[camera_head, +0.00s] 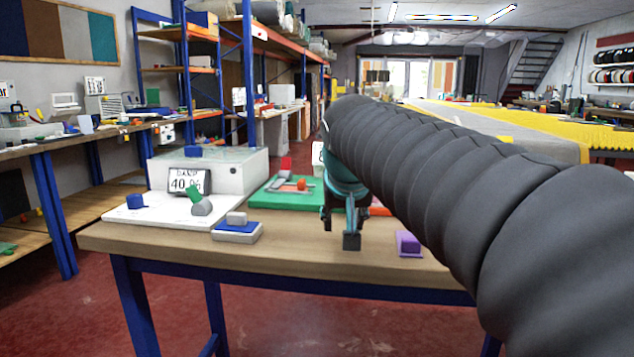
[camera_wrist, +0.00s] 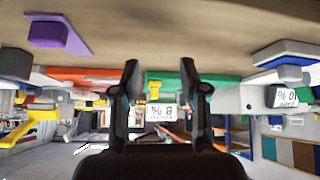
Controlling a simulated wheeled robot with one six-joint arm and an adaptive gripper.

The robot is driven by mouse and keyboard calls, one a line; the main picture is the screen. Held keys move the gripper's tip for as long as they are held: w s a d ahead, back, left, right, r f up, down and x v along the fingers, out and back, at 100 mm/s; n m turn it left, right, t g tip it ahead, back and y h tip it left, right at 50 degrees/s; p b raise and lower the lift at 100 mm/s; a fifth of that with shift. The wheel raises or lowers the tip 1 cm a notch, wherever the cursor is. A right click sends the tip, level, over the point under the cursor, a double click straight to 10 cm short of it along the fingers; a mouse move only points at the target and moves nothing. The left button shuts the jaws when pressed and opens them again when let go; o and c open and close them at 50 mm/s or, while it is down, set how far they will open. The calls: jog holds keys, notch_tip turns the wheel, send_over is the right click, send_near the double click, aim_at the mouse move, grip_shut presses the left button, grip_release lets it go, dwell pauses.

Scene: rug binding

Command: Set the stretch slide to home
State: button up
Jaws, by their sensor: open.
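My gripper (camera_head: 340,226) hangs over the front middle of the wooden table, open and empty. In the wrist view, which is upside down, its two fingers (camera_wrist: 160,70) stand apart with the green panel and a small display (camera_wrist: 161,112) beyond them. No label marks the stretch slide, so I cannot tell which control it is.
A white panel (camera_head: 165,214) with a blue knob, a green-tipped lever and a "40" display (camera_head: 190,181) is at left. A blue-and-grey block (camera_head: 237,232) and a purple block (camera_head: 409,243) flank my gripper. Bare tabletop (camera_head: 300,258) lies along the front.

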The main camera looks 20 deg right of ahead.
jog(key=w+d+r+m+t+h, duration=0.15)
jog(key=w+d+r, duration=0.25)
jog(key=w+r, duration=0.7)
jog(key=shift+m+g, duration=0.25)
jog(key=shift+m, duration=0.1)
jog(key=x, duration=1.1)
jog(key=a+x, duration=0.1)
jog(key=x, duration=0.4)
jog(key=shift+w+d+f+p, duration=0.1)
jog(key=shift+w+f+p, duration=0.05)
jog(key=shift+f+p, duration=0.2)
grip_shut()
